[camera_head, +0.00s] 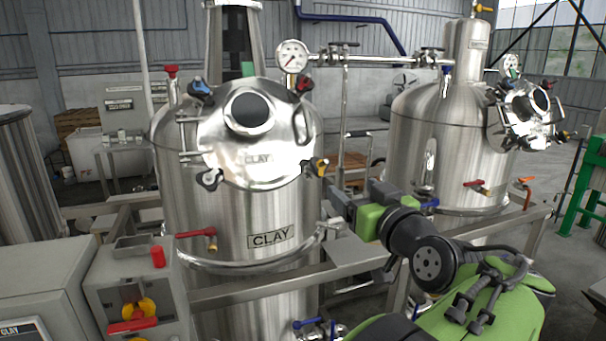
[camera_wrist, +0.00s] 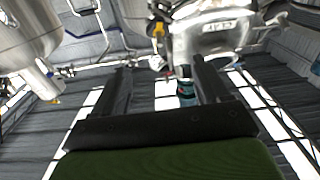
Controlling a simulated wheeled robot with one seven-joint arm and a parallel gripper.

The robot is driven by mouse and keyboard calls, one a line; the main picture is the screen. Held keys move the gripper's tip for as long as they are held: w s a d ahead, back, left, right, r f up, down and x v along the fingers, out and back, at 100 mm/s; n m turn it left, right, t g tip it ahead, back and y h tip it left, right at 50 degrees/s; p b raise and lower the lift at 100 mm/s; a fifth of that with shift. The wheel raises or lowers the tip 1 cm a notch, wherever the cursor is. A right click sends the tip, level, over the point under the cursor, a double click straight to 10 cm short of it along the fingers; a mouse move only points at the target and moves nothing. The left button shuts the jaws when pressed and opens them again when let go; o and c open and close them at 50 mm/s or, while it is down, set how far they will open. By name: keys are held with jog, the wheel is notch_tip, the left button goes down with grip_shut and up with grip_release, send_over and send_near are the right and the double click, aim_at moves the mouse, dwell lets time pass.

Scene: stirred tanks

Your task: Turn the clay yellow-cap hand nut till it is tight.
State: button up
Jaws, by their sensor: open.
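The clay tank (camera_head: 245,215) stands left of centre with a tilted round hatch (camera_head: 240,150) marked CLAY. The yellow-cap hand nut (camera_head: 320,166) is a dark knob with a yellow end at the hatch's lower right rim. My gripper (camera_head: 333,198) is just below and right of it, apart from it as far as I can tell. In the wrist view my gripper (camera_wrist: 160,65) is open, its two dark fingers spread. How tight the nut is cannot be told.
A red-handled valve (camera_head: 197,234) is on the tank's front. A metal frame (camera_head: 340,255) runs below my gripper. A second tank (camera_head: 450,140) stands right.

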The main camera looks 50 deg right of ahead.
aim_at(323, 166)
jog(key=p+x, duration=0.4)
jog(key=x, duration=1.1)
jog(key=shift+w+d+r, duration=0.1)
jog(key=shift+d, duration=0.05)
jog(key=shift+c, duration=0.4)
jog(key=c, duration=1)
